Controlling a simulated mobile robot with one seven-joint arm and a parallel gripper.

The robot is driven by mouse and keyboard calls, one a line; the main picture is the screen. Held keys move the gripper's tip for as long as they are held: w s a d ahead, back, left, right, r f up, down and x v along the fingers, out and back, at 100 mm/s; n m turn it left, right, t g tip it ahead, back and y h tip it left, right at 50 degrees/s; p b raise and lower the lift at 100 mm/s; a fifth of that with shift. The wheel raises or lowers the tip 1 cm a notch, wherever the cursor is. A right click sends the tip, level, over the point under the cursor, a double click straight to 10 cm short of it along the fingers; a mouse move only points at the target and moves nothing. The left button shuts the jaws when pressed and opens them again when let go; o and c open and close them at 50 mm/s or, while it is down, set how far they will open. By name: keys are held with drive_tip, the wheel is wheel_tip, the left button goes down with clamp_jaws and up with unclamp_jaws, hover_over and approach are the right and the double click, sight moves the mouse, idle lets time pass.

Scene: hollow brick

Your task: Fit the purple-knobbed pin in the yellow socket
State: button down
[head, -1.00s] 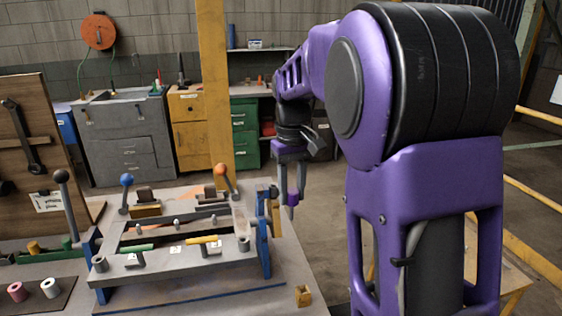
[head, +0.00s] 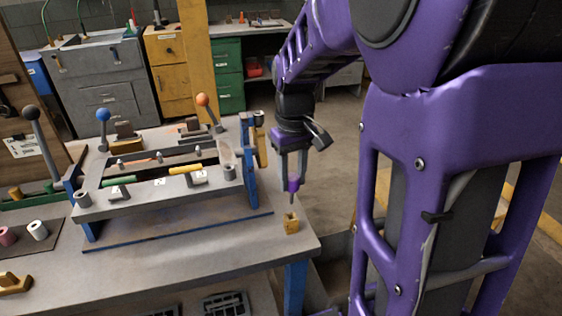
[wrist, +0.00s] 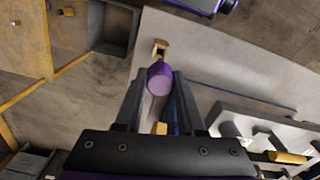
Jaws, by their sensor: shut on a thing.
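My gripper (head: 291,177) is shut on the purple-knobbed pin (head: 293,186). The pin hangs roughly upright, its thin dark tip pointing down. In the wrist view the purple knob (wrist: 160,77) sits between the two fingertips and hides most of the pin. The yellow socket (head: 291,224) is a small block on the right end of the workbench, with a dark opening at its top. The pin's tip is just above the socket in the head view, and a gap shows between them. The socket also appears in the wrist view (wrist: 160,48), just past the knob.
A grey fixture (head: 150,200) with blue supports and levers stands left of the socket. A yellow block (head: 261,150) is on its right side. Pink and white rollers (head: 37,230) lie at the left.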

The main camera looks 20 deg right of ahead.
drive_tip(key=shift+f+b, duration=0.8)
drive_tip(key=shift+f, duration=0.55)
drive_tip(key=shift+f+b, duration=2)
drive_tip(key=shift+f, duration=1)
drive_tip(key=shift+c, duration=2.2)
unclamp_jaws()
drive_tip(key=shift+r, duration=0.15)
wheel_tip(320, 180, up, 17)
drive_tip(key=p, duration=0.4)
drive_tip(key=shift+r, duration=0.1)
